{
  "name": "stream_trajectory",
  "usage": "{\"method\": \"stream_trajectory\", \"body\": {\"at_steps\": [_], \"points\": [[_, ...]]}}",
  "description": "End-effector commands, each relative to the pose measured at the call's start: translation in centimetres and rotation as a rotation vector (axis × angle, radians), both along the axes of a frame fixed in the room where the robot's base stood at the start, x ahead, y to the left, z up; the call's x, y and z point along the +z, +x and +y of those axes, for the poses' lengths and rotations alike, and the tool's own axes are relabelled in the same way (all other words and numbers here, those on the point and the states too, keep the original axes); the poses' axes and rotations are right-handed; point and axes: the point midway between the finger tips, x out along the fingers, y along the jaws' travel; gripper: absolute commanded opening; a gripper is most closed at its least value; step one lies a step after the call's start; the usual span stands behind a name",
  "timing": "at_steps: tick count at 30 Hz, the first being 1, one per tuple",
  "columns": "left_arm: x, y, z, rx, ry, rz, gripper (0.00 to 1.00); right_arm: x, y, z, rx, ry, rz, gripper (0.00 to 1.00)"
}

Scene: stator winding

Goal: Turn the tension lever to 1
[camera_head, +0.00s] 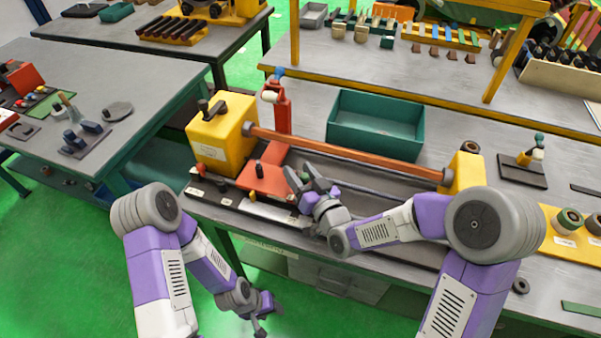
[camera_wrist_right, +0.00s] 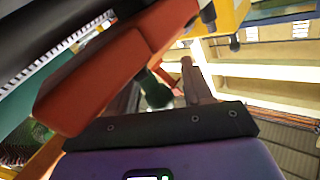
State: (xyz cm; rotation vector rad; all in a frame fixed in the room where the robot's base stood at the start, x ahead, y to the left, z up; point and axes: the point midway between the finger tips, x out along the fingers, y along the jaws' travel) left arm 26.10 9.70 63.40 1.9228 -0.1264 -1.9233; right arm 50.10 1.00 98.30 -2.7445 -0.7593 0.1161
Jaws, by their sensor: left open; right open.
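The yellow winding machine head (camera_head: 225,135) stands on the middle bench, with a red carriage (camera_head: 266,178) beside it on a dark rail. A small dark lever (camera_head: 259,168) stands on the carriage; I cannot read a scale or a 1 there. My right gripper (camera_head: 297,180) is open at the carriage's right side. In the right wrist view, the red carriage part (camera_wrist_right: 105,80) fills the left, and a dark green knob (camera_wrist_right: 157,93) shows between the open fingers; contact is unclear. My left gripper (camera_head: 265,318) is open, low over the green floor, in front of the bench.
A copper-coloured bar (camera_head: 345,156) runs from the machine head to a yellow end block (camera_head: 463,174), just behind my right gripper. A red post (camera_head: 283,115) rises behind the carriage. A green bin (camera_head: 376,123) stands farther back. The floor around my left gripper is clear.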

Motion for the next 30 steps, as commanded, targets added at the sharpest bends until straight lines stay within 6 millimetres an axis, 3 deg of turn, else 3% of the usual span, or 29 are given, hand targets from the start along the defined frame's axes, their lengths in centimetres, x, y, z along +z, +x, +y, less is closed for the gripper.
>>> {"method": "stream_trajectory", "body": {"at_steps": [5,15,23,30], "points": [[0.0,0.0,0.0,0.000,0.000,0.000,0.50,0.0,0.0,0.0,0.000,0.000,0.000,0.50],[0.0,0.0,0.0,0.000,0.000,0.000,0.50,0.0,0.0,0.0,0.000,0.000,0.001,0.00],[-0.2,0.0,0.0,0.000,0.000,0.000,0.50,-0.2,-0.1,0.1,-0.006,-0.001,0.004,0.00],[-1.8,0.0,0.0,0.000,0.000,0.000,0.50,-0.5,-0.2,0.4,-0.081,0.000,0.005,0.00]]}}
